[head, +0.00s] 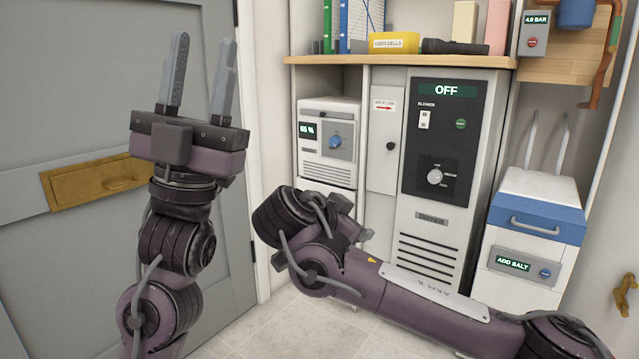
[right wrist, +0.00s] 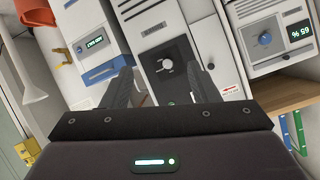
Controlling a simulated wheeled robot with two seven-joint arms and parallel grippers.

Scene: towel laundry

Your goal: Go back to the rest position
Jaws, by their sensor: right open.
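My left gripper (head: 204,42) points up in the left part of the head view, in front of the grey door. Its two fingers stand apart with nothing between them. My right arm comes in from the lower right of the head view and bends at its dark joint near the middle; its fingers are mostly hidden there. In the right wrist view my right gripper (right wrist: 160,72) has its two dark fingers apart and empty, with the blower cabinet (right wrist: 176,66) beyond them. It touches nothing that I can see.
The grey door (head: 80,90) with a brass plate (head: 100,182) is at left. The blower cabinet (head: 440,215) reads OFF. A white unit (head: 328,135) reading 65 % is left of it, an ADD SALT unit (head: 520,285) right. A wooden shelf (head: 400,60) runs above. Pale floor shows below.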

